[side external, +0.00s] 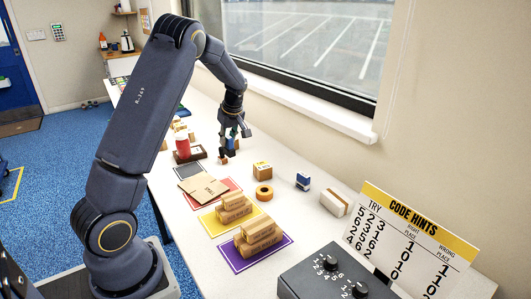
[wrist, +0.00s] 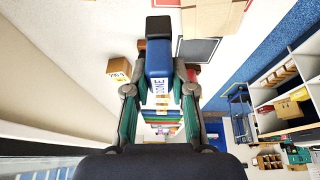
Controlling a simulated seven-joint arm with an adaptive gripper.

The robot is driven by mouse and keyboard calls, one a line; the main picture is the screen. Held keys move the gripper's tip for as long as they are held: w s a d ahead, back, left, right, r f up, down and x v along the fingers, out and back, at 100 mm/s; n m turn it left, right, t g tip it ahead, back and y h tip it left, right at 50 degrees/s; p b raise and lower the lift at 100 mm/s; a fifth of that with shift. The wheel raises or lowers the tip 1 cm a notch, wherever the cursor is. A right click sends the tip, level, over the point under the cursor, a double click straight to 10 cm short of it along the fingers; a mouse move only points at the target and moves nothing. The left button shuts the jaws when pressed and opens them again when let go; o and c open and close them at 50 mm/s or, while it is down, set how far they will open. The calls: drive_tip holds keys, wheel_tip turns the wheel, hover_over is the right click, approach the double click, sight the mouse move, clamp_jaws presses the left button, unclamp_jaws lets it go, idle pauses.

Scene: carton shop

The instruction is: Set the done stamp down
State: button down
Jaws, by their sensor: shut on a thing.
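In the wrist view my gripper (wrist: 160,80) has a finger on each side of the stamp. The stamp (wrist: 158,58) has a blue body, a dark end and a white label reading DONE. In the side view the stamp is small and mostly hidden by the fingers; I cannot tell whether it touches the table.
A small carton (side external: 262,171), a tape roll (side external: 264,193), a blue-and-white item (side external: 303,181) and a white-banded box (side external: 335,203) stand to the right. A grey mat (side external: 188,172) and flat cardboard (side external: 203,189) lie nearer. A dial box (side external: 330,280) is at front. Bare table surrounds the small carton.

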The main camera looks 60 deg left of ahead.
drive_tip(key=s+d, duration=0.4)
drive_tip(key=d, duration=1)
drive_tip(key=s+d, duration=0.4)
drive_tip(key=d, duration=1)
drive_tip(key=shift+m, duration=0.3)
drive_tip(key=shift+w+d+f, duration=0.1)
drive_tip(key=shift+w+f, duration=2)
drive_tip(key=shift+w, duration=0.3)
drive_tip(key=shift+w+f, duration=2.05)
drive_tip(key=shift+w, duration=0.3)
drive_tip(key=shift+w+d+f, duration=0.1)
drive_tip(key=shift+w+f, duration=2)
drive_tip(key=shift+w, duration=0.3)
drive_tip(key=shift+f, duration=0.1)
drive_tip(key=c, duration=1)
unclamp_jaws()
